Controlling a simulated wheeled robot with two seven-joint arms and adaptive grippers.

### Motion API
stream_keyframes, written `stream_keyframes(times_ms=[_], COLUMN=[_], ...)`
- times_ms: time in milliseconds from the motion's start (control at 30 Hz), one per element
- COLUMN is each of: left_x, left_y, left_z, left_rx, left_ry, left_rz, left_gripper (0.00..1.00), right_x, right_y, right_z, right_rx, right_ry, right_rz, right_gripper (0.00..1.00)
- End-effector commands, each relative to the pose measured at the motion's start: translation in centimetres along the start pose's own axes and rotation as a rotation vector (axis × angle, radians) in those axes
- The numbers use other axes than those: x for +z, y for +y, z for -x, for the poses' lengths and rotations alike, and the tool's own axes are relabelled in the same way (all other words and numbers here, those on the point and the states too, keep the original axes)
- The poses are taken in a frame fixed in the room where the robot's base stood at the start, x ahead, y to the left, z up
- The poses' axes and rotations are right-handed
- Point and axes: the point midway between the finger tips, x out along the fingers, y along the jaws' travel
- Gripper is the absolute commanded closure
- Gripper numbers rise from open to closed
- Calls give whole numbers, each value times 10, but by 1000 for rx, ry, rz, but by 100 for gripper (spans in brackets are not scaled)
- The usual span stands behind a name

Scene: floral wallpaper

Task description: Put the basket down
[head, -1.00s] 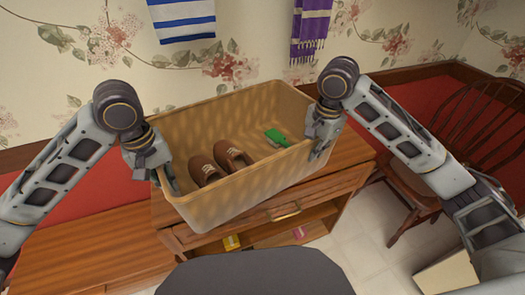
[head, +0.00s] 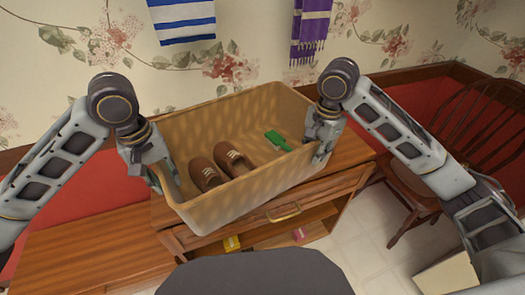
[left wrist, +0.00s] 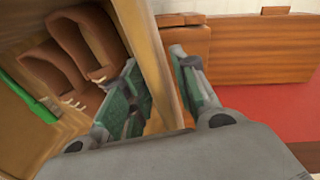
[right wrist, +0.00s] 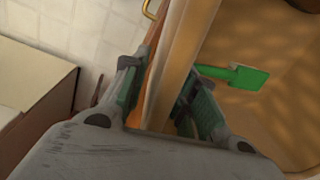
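The tan basket (head: 265,187) is over the wooden cabinet (head: 352,160), slightly tilted in the picture. The head view does not show clearly whether its base bears on the cabinet top. My left gripper (head: 163,178) is shut on the basket's left wall, one finger inside and one outside; the wall (left wrist: 150,50) shows between the fingers in the left wrist view. My right gripper (head: 323,147) is shut on the right wall in the same way, and that wall (right wrist: 190,35) runs between its fingers in the right wrist view.
Brown shoes (head: 217,168) and a green brush-like item (head: 278,140) lie in the basket. A lower wooden bench (head: 85,250) stands to the left, a wooden chair (head: 420,190) to the right. A striped towel (head: 183,20) and a purple scarf (head: 311,30) hang behind.

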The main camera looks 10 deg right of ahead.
Motion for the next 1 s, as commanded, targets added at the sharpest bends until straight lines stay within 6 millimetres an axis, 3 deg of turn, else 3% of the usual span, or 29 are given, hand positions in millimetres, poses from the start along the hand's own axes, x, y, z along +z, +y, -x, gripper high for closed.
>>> stream_keyframes(times_ms=[1000], left_x=[-1], left_y=[0], left_z=[65], left_rx=[-1], left_ry=[1], left_rz=[1], left_gripper=[72], right_x=[0], right_y=[0], right_z=[0], right_rx=[0], right_ry=[0], right_rz=[0], right_gripper=[71])
